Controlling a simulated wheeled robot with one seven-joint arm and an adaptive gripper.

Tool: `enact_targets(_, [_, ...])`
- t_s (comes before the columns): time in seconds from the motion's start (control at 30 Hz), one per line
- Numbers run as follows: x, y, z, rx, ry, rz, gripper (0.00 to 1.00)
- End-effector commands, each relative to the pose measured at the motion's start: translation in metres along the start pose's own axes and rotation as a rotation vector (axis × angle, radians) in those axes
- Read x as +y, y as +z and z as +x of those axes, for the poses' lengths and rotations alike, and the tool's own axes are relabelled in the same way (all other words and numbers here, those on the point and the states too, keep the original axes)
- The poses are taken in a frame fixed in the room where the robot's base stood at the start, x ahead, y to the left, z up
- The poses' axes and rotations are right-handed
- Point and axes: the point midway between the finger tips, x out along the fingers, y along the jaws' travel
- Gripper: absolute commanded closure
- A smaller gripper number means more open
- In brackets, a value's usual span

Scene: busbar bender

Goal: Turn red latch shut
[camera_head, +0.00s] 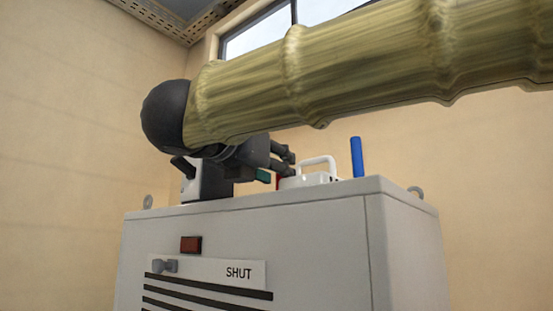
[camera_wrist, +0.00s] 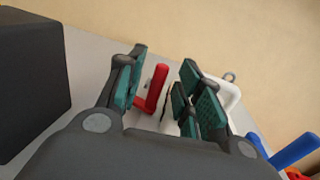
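The red latch (camera_wrist: 156,84) stands up from the top of the grey cabinet in the wrist view, with a short foot bending left at its base. My gripper (camera_wrist: 163,64) is open, with its teal-padded fingers on either side of the latch. The latch is close to the left finger, and a gap shows on the right; whether it touches the left pad I cannot tell. In the head view my gripper (camera_head: 276,167) is low over the cabinet top, and only a sliver of red (camera_head: 279,181) shows by the fingers.
The grey cabinet (camera_head: 300,235) bears a "SHUT" label. A white handle (camera_head: 318,162) is just right of my fingers, with a blue upright lever (camera_head: 357,157) beyond it. A dark block (camera_wrist: 30,80) stands left in the wrist view.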

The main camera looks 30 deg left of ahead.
Motion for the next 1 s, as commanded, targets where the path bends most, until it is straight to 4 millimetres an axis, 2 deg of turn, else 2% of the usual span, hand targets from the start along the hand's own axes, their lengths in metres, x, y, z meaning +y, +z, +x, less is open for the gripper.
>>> enact_targets(0.03, [0.002, 0.005, -0.001, -0.001, -0.017, -0.002, 0.65])
enact_targets(0.63, [0.008, 0.004, -0.007, -0.004, -0.174, 0.0, 0.65])
enact_targets(0.7, [0.009, -0.002, -0.016, -0.004, -0.174, 0.001, 0.65])
enact_targets(1.0, [0.017, -0.003, -0.057, -0.004, -0.173, 0.002, 0.65])
